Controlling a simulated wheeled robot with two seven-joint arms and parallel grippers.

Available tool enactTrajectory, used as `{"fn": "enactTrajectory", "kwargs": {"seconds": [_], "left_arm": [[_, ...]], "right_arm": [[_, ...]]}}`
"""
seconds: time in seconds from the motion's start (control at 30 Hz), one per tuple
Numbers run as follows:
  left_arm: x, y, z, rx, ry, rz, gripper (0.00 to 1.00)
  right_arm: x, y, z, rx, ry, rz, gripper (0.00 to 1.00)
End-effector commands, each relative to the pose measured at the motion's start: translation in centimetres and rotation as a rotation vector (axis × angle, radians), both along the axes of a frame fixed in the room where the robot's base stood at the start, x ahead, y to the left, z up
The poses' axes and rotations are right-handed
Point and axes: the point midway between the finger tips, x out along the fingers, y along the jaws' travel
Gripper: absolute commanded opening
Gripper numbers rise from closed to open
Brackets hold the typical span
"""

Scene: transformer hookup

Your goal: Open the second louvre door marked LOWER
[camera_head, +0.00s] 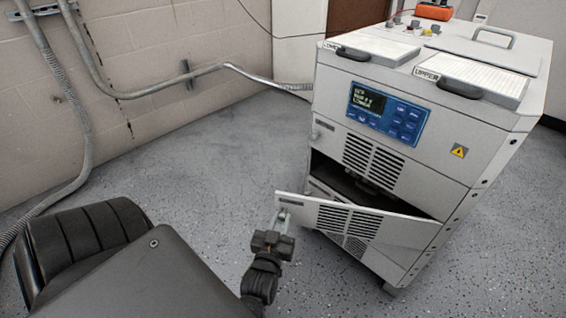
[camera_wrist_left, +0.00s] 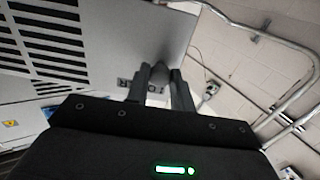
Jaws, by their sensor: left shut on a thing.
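The lower louvre door (camera_head: 375,228) of the grey cabinet (camera_head: 420,140) stands partly open, its left edge swung out from the cabinet front. A dark gap shows above and behind it. My left gripper (camera_head: 281,222) is at the door's left end, shut on the door's small handle. In the left wrist view the fingers (camera_wrist_left: 158,85) close on the handle beside the door panel (camera_wrist_left: 120,40), with its dark louvre slots on the left. The upper louvre door (camera_head: 370,158) is closed. The label on the lower door is too small to read. My right gripper is not in view.
A blue control panel (camera_head: 386,113) is on the cabinet front, with a yellow warning sign (camera_head: 459,151) to its right. Metal conduit (camera_head: 150,88) runs along the block wall at left. The speckled floor (camera_head: 200,150) left of the cabinet is clear.

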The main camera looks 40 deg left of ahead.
Motion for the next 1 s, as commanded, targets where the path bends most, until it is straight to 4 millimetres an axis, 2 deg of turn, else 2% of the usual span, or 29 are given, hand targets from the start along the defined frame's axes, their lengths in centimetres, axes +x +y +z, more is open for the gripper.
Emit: {"fn": "enactTrajectory", "kwargs": {"seconds": [0.43, 0.47, 0.6, 1.0], "left_arm": [[-0.41, -0.17, -0.01, 0.001, -0.003, 0.013, 0.00], [-0.40, -0.17, -0.01, 0.001, -0.003, 0.013, 0.27], [-0.37, -0.21, -0.01, 0.001, -0.002, 0.011, 0.44], [-0.33, -0.25, -0.01, 0.000, -0.002, 0.010, 0.44]], "right_arm": [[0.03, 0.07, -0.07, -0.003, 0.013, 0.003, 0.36], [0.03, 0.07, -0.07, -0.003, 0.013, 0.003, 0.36], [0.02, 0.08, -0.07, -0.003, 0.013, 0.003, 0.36], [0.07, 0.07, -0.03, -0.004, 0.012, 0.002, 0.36]]}}
